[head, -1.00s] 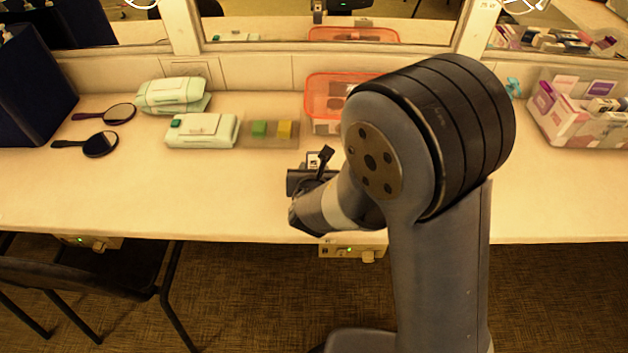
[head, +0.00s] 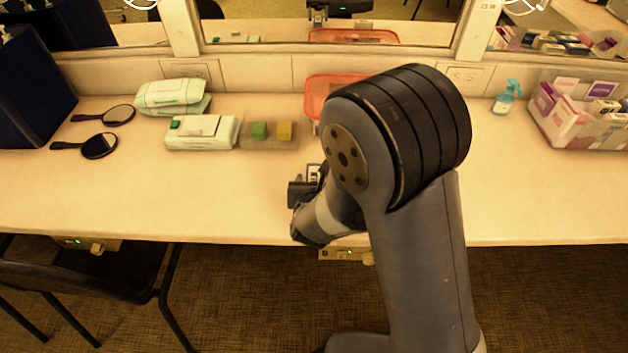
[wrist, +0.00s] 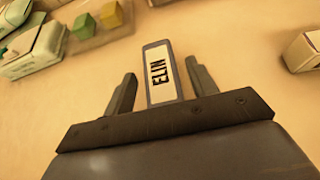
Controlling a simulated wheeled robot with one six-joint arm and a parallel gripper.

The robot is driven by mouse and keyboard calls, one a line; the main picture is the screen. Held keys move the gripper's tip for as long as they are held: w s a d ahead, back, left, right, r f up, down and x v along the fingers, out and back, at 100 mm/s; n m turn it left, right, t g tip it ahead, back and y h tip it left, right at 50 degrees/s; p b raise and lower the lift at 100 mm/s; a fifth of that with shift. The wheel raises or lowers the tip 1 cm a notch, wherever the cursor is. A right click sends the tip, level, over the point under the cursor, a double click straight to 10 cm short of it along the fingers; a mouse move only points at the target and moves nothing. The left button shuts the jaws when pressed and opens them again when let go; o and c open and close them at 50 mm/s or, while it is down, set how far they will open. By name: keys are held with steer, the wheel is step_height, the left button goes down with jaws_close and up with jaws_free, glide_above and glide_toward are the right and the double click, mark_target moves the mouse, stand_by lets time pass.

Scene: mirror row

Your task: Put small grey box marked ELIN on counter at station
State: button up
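The small grey box marked ELIN (wrist: 158,85) is in the wrist view, with its white label facing my camera. It is between the two fingers of my gripper (wrist: 160,68), with a visible gap on the left side and a narrower one on the right. The fingers are apart and do not look closed on it. Whether the box rests on the counter is hard to tell.
A green-lidded wipes pack (head: 203,132) and a clear tray with green (head: 259,130) and yellow blocks stand behind left. An orange bin (head: 318,92) is partly behind my arm. A spray bottle (head: 507,98) and a full clear bin (head: 600,140) are right. The front left counter is clear.

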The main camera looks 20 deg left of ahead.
steer(key=shift+o, duration=0.2)
steer(key=shift+r, duration=0.1)
steer(key=shift+s+r, duration=0.1)
steer(key=shift+r, duration=0.05)
steer(key=v, duration=1.1)
steer(key=shift+s+p, duration=0.4)
steer(key=shift+c, duration=0.4)
